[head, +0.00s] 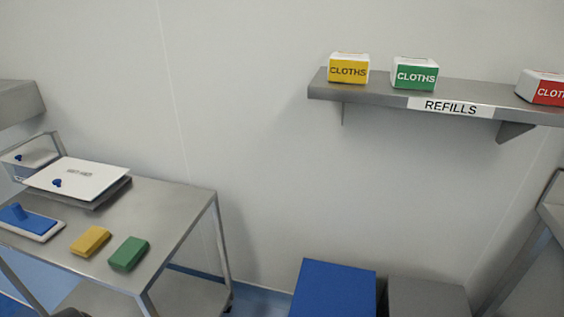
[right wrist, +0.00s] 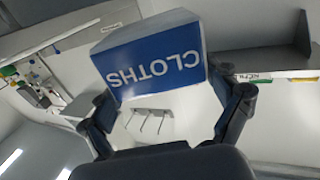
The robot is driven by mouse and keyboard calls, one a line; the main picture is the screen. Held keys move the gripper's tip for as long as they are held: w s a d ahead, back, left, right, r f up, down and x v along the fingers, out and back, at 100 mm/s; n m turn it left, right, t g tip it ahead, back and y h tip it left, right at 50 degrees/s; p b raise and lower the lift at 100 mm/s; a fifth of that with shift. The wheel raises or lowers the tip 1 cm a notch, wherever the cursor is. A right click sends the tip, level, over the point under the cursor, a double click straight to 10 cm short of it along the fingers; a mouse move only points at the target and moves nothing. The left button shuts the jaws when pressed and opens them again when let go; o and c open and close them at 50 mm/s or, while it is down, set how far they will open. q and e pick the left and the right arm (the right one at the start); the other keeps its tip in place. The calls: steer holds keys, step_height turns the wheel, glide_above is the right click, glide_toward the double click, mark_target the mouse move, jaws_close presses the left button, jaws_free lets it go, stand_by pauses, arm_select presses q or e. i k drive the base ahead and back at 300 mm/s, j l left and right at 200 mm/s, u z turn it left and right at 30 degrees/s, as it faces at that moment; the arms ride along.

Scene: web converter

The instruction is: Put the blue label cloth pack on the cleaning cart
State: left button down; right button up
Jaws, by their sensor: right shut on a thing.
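The blue label cloth pack (right wrist: 150,65) is a white box with a blue face reading CLOTHS, upside down in the right wrist view. My right gripper (right wrist: 163,88) is shut on it, with a dark finger on each side. Neither the pack nor my right gripper shows in the head view. My left gripper is not in view. A steel table with a lower shelf (head: 178,208) stands at the left in the head view; I cannot tell whether it is the cleaning cart.
A REFILLS wall shelf (head: 389,93) holds yellow (head: 348,69), green (head: 415,73) and red (head: 543,88) label packs. The steel table carries a yellow block (head: 90,241), a green block (head: 129,254) and a blue pad on a tray (head: 28,221). Blue (head: 334,290) and grey (head: 428,297) boxes stand below.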

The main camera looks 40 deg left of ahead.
mark_target(179, 210)
steer(key=u, duration=1.75)
steer(key=i+u, duration=0.45)
steer(key=i+l+u, duration=0.15)
steer(key=i+u, duration=0.3)
